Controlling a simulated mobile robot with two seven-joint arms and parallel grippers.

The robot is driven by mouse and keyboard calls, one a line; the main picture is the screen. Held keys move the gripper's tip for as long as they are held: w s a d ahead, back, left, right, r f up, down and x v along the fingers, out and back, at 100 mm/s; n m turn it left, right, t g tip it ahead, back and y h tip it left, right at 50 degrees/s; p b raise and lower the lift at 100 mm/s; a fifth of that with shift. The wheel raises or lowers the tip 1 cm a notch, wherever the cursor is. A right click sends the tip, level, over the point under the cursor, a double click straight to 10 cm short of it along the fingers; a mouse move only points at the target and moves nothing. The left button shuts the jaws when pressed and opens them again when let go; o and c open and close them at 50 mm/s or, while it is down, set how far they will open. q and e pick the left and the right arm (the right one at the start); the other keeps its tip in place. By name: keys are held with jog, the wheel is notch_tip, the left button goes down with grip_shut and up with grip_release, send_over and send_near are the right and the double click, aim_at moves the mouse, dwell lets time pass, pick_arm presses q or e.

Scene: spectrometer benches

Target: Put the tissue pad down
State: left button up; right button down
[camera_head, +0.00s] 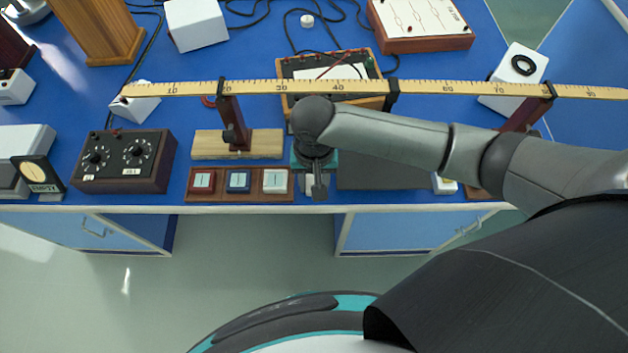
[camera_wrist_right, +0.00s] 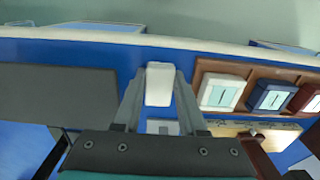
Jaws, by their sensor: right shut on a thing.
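The tissue pad, a small white block (camera_wrist_right: 158,86), is between the two fingers of my right gripper (camera_wrist_right: 159,76) in the right wrist view. The fingers are shut on its sides. In the head view my right gripper (camera_head: 319,188) points down near the front edge of the blue bench, and the arm and wrist mostly hide the pad. The gripper is between the tray of square blocks and a dark grey mat (camera_head: 385,176). I cannot tell whether the pad touches the bench. My left gripper is in neither view.
A brown tray (camera_wrist_right: 236,66) holds red, blue and white square blocks beside the gripper. A wooden ruler (camera_head: 440,88) on stands spans the bench behind the arm. A black dial box (camera_head: 125,160) is at left. The dark mat (camera_wrist_right: 60,95) looks bare.

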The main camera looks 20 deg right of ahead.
jog(key=shift+f, duration=0.15)
jog(key=shift+c, duration=2.3)
grip_release()
jog(key=shift+r, duration=0.2)
notch_tip(320, 180, up, 12)
jog(key=p, duration=0.3)
